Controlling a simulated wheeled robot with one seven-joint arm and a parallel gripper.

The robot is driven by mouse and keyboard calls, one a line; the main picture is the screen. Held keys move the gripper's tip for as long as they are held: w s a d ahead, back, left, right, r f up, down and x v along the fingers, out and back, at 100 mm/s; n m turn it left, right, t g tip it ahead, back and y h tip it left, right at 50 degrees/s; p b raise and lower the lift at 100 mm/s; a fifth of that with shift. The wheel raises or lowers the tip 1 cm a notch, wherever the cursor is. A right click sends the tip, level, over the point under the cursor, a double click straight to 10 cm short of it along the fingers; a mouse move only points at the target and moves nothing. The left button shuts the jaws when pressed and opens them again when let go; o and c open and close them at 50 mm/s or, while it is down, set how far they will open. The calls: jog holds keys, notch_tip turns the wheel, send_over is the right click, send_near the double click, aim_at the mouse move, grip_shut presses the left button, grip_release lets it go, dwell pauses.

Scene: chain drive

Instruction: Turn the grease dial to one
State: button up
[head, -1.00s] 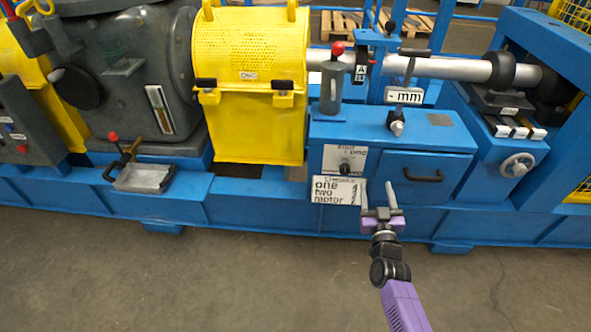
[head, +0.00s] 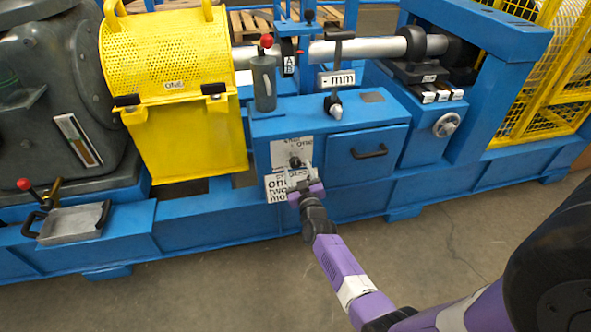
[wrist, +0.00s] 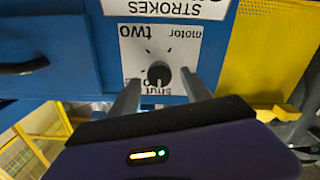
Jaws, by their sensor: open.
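The dial (head: 295,162) is a small black knob on a white plate on the front of the blue cabinet. It also shows in the wrist view (wrist: 158,74), where the plate's words appear upside down; "two", "motor" and "shut" can be read there. In the head view "one" shows above the knob. Which word the knob points to I cannot tell. My gripper (head: 303,178) is open in front of the plate. In the wrist view its two fingers (wrist: 160,90) reach toward the plate, one on each side of the knob, with gaps showing.
A white lettered sign (head: 277,188) sits just below the dial, partly hidden by my gripper. A drawer with a black handle (head: 370,152) is to its right. A yellow guard box (head: 190,140) stands to the left. The floor in front is clear.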

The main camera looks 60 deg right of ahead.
jog(key=shift+b+x, duration=0.3)
jog(key=shift+x, duration=0.9)
grip_shut()
